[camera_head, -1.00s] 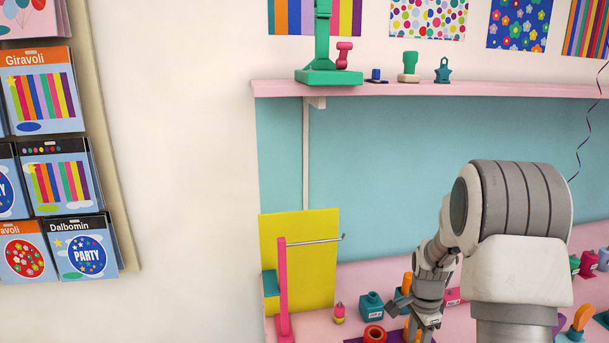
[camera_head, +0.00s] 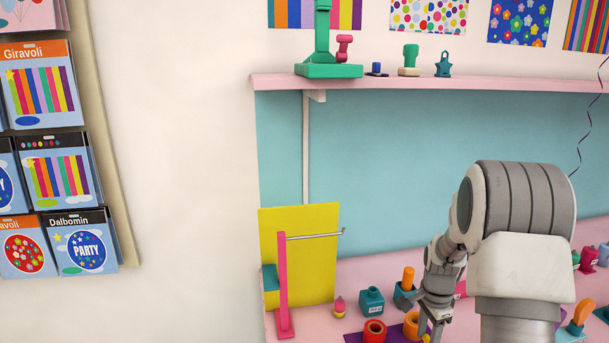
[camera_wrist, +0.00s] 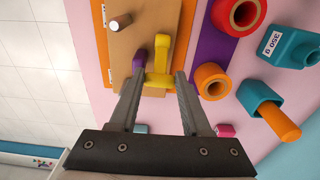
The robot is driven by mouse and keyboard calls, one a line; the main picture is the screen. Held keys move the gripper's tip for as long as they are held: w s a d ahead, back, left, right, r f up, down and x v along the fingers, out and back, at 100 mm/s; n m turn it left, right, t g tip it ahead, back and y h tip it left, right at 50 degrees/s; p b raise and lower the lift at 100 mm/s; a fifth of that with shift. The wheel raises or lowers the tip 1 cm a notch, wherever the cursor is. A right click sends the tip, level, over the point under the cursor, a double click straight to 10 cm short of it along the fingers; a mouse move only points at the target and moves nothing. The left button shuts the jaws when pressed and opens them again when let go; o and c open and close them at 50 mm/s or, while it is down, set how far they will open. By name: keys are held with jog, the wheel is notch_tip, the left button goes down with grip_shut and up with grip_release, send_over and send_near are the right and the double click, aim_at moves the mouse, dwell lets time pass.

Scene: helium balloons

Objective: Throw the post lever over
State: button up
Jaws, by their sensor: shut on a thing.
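A yellow lever (camera_wrist: 160,54) shows in the wrist view, with a bar and a wider cross end. It stands over a tan wooden board (camera_wrist: 135,38) with an orange border. My gripper (camera_wrist: 160,82) is shut on the yellow lever's wide end, with one finger on each side. A small purple piece (camera_wrist: 140,58) sits just left of the lever. In the head view my gripper (camera_head: 438,318) is low at the bench, and the lever is mostly hidden there.
A red roll (camera_head: 374,331) and an orange roll (camera_head: 412,325) lie left of my gripper. A teal block (camera_head: 405,295) holds an orange peg. A pink stand (camera_head: 283,285) with a metal rod is farther left. A pink shelf (camera_head: 450,83) runs above.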

jog(key=shift+d+f, duration=0.1)
jog(key=shift+d, duration=0.1)
jog(key=shift+w+d+f+b, duration=0.1)
jog(key=shift+d+f+b, duration=0.2)
jog(key=shift+d, duration=0.35)
